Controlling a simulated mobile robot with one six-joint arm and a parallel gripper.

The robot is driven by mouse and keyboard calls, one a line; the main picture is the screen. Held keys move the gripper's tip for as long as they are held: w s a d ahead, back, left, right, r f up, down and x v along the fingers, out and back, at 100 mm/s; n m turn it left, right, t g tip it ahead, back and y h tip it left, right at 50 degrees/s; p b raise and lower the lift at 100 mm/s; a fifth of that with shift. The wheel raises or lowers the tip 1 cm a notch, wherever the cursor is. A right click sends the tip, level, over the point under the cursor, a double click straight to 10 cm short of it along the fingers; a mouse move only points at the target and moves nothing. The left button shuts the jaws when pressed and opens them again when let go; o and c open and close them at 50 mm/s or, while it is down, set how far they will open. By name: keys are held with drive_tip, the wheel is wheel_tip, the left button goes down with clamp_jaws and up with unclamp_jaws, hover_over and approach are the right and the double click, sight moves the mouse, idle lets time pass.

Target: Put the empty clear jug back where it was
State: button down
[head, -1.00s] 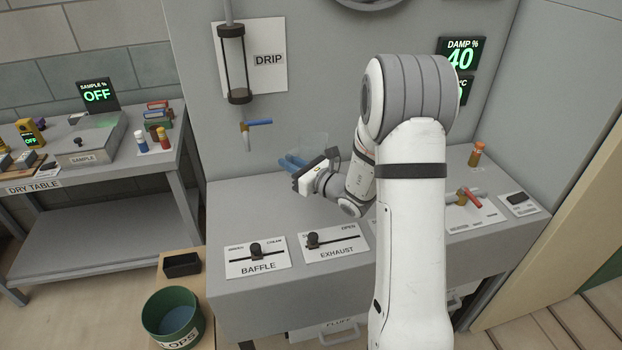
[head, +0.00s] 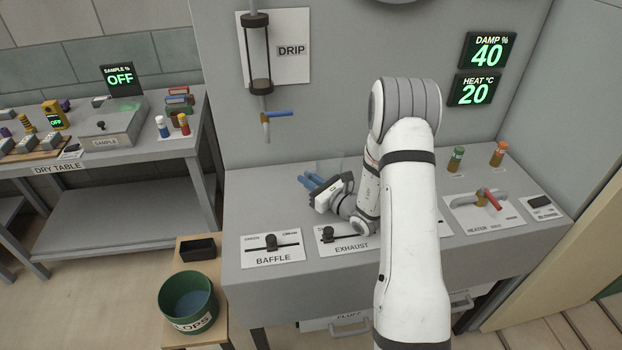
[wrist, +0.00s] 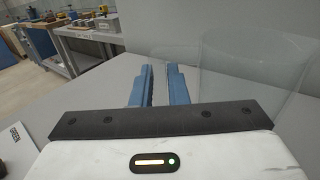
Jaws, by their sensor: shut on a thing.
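My gripper (head: 309,181) has blue fingers and is low over the grey counter, right of and below the drip valve. It is shut on the clear jug (head: 334,166), which is very faint in the head view. In the wrist view, the fingers (wrist: 158,72) stand with a narrow gap between them, and the transparent wall of the jug (wrist: 235,60) shows around and to the right of them. The jug looks empty. I cannot tell whether its base touches the counter.
The drip tube with its blue-handled valve (head: 275,115) hangs on the wall above the counter (head: 248,205). Baffle (head: 272,246) and exhaust (head: 335,238) sliders line the front. Two small vials (head: 456,159) and the heater valve (head: 486,200) are at right. A green bucket (head: 188,300) stands below left.

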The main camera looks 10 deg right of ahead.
drive_tip(key=shift+f, duration=0.15)
drive_tip(key=c, duration=1.4)
unclamp_jaws()
